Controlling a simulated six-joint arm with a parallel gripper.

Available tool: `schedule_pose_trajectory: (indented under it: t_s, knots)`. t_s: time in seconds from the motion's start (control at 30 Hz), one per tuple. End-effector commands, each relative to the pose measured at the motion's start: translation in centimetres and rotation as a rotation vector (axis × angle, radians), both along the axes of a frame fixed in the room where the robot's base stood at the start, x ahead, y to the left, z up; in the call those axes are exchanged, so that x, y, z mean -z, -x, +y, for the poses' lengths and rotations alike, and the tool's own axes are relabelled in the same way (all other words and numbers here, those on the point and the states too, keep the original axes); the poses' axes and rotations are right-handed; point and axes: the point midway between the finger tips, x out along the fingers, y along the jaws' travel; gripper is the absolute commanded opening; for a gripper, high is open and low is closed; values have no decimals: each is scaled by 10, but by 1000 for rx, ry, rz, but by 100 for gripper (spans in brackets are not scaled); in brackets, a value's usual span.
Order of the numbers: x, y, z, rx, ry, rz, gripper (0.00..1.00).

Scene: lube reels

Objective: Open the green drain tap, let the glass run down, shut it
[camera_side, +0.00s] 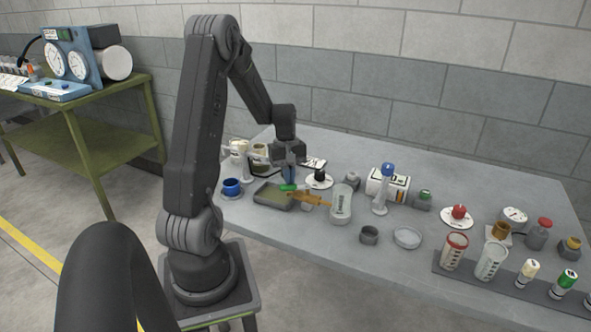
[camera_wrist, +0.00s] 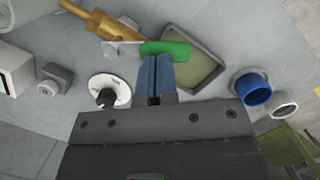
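The green tap handle (camera_side: 289,187) sits at the left end of a brass fitting (camera_side: 312,199), above a shallow tray (camera_side: 262,199). In the wrist view the green handle (camera_wrist: 168,49) lies across, just beyond my fingertips, with the brass body (camera_wrist: 105,27) up and left. A clear vessel with a marked face (camera_side: 341,205), perhaps the glass, stands right of the brass; its level cannot be read. My gripper (camera_side: 290,178) points down at the handle. Its blue fingers (camera_wrist: 155,62) are together with only a thin dark line between them. Whether they touch the handle is unclear.
A blue cup (camera_side: 232,188) stands left of the tray. The front middle of the table (camera_side: 330,240) is clear.

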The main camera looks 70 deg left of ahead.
Motion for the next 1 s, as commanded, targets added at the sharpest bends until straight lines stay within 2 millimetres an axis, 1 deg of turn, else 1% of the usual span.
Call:
schedule_pose_trajectory:
  t_s: [1.0]
  knots:
    - [1,6,-24,-442,2,2,0]
